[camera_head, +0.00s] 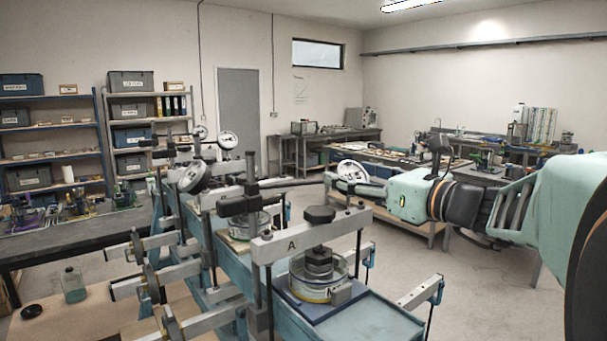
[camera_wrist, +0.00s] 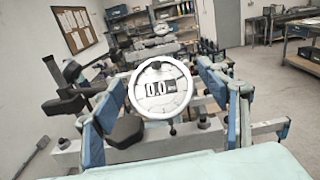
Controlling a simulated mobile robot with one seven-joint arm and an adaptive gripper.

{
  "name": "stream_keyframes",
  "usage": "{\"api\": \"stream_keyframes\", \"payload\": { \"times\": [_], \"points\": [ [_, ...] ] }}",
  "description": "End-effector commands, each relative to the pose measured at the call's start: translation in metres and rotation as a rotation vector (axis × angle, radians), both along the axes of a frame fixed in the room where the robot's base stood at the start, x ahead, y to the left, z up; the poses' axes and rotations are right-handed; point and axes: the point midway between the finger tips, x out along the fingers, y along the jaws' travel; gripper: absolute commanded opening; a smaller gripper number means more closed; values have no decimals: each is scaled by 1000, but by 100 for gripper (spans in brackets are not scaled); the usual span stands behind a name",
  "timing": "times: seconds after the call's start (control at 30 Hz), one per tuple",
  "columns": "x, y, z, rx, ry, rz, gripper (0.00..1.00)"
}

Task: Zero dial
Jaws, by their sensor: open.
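A round white dial (camera_wrist: 160,75) faces the wrist camera, close in front of it. The same white dial face (camera_head: 352,170) seems to be the one beside my gripper in the head view. My gripper (camera_head: 337,182) reaches in from the right and is open. In the wrist view the blue finger parts of my gripper (camera_wrist: 160,92) stand left and right of the dial. I cannot tell whether either finger touches it.
A lever frame marked A (camera_head: 291,246) with a dark weight stack (camera_head: 319,262) stands in front. Other dials (camera_head: 195,178) (camera_head: 228,140) sit on frames farther left. A glass bottle (camera_head: 73,285) stands at lower left. Floor shows clear at right.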

Motion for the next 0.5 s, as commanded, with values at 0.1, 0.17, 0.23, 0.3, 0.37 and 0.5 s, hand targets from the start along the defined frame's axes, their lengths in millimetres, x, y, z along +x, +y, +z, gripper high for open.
{"api": "stream_keyframes", "payload": {
  "times": [0.1, 0.17, 0.23, 0.3, 0.37, 0.5],
  "points": [
    [0, 0, 0, 0, 0, 0, 68],
    [0, 0, 0, 0, 0, 0, 63],
    [0, 0, 0, 0, 0, 0, 56],
    [0, 0, 0, 0, 0, 0, 48],
    [0, 0, 0, 0, 0, 0, 41],
    [0, 0, 0, 0, 0, 1, 26]
  ]
}}
